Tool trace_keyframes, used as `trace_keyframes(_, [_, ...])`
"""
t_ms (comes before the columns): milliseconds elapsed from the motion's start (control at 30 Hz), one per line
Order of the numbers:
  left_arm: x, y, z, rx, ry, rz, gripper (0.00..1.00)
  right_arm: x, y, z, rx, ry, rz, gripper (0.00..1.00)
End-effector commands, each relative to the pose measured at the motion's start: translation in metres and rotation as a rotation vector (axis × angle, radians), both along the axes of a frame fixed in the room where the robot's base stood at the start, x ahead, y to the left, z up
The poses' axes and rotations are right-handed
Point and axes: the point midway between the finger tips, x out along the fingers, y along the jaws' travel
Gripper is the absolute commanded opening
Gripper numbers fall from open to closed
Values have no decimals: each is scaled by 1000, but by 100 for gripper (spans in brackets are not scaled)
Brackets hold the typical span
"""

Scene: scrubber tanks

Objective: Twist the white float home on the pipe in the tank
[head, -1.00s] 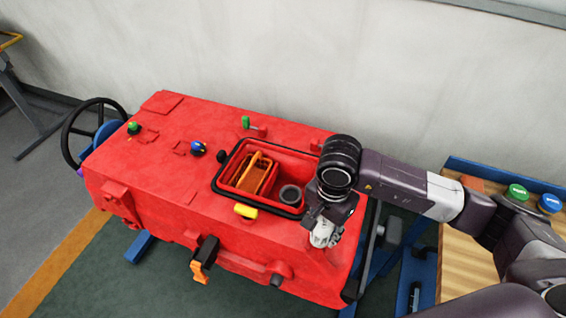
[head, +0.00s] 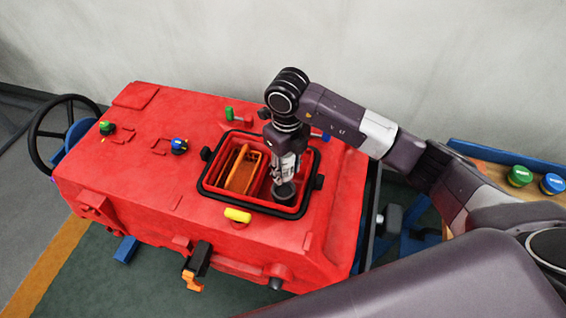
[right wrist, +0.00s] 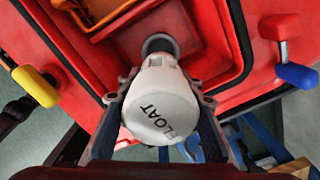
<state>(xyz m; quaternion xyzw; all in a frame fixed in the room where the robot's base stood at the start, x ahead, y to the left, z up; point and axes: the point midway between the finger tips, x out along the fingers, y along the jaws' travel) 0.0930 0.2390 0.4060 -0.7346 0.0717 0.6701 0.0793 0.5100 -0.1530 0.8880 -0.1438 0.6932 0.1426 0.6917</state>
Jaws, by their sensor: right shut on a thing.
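The white float (right wrist: 158,104), lettered FLOAT, is between the fingers of my right gripper (right wrist: 160,112) in the right wrist view. In the head view my right gripper (head: 285,170) points down into the tank opening, over the pipe. The dark round pipe (head: 284,194) stands at the right of the opening; its rim (right wrist: 159,41) also shows just beyond the float's narrow end. I cannot tell whether float and pipe touch. The red tank (head: 130,190) has a black-rimmed opening (head: 240,210). My left gripper is not in view.
An orange basket (head: 243,172) sits in the opening, left of the pipe. A yellow knob (head: 237,215) is at its front edge; green (head: 229,113) and blue (head: 322,135) handles are behind it. A wooden bench with green (head: 520,175) and blue (head: 552,184) caps stands right.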

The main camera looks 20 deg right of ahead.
Motion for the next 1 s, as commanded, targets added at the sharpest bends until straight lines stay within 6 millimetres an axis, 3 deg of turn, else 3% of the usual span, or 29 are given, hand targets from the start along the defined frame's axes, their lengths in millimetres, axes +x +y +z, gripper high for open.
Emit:
trace_keyframes(267, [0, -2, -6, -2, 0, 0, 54, 3, 2, -10, 1, 2, -63, 10])
trace_keyframes(700, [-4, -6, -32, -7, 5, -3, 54, 2, 1, -49, 1, 2, -61, 10])
trace_keyframes(1000, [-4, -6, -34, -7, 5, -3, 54, 3, 1, -53, 1, 0, -60, 10])
